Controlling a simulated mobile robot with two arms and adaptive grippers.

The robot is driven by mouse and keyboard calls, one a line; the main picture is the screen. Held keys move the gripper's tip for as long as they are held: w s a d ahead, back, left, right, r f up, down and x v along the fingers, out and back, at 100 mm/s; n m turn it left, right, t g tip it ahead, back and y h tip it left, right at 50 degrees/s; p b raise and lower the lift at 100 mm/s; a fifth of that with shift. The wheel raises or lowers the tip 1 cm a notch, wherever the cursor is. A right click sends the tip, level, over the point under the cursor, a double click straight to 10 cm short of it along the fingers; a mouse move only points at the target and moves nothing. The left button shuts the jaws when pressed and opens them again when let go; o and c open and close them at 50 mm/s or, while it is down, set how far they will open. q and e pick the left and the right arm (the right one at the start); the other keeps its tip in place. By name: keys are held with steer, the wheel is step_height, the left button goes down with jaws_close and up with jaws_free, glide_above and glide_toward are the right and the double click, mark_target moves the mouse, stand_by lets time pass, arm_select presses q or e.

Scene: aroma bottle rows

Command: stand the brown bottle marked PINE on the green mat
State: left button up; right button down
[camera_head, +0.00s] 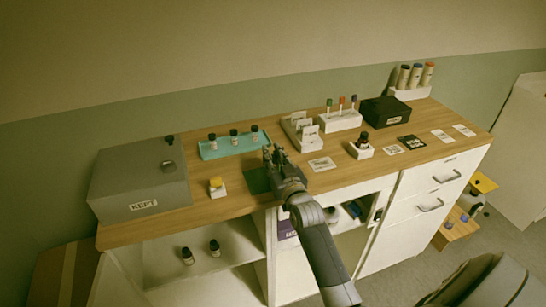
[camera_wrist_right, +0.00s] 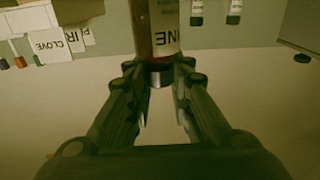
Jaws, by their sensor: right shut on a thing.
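My right gripper (camera_head: 273,154) is shut on a brown bottle (camera_wrist_right: 158,25), holding it by its dark cap. The wrist picture is upside down; the bottle's pale label (camera_wrist_right: 166,40) shows letters reading "INE", and its base is cut off by the frame edge. The green mat (camera_head: 255,182) lies on the wooden counter near the front edge, just left of the gripper and partly hidden by it. In the head view the bottle is mostly hidden by the gripper, so I cannot tell whether it touches the mat. My left gripper is not in view.
A teal tray (camera_head: 263,138) with 3 small dark bottles stands behind the mat. A yellow-topped item (camera_head: 217,187) and a grey KEPT box (camera_head: 120,195) are left.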

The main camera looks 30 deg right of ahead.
steer(key=c, duration=1.4)
jaws_free()
steer(key=shift+f, duration=0.15)
steer(key=shift+c, duration=0.2)
steer(key=b+v, duration=0.2)
steer(key=v, duration=1)
steer(key=shift+r, duration=0.25)
steer(key=shift+a, duration=0.1)
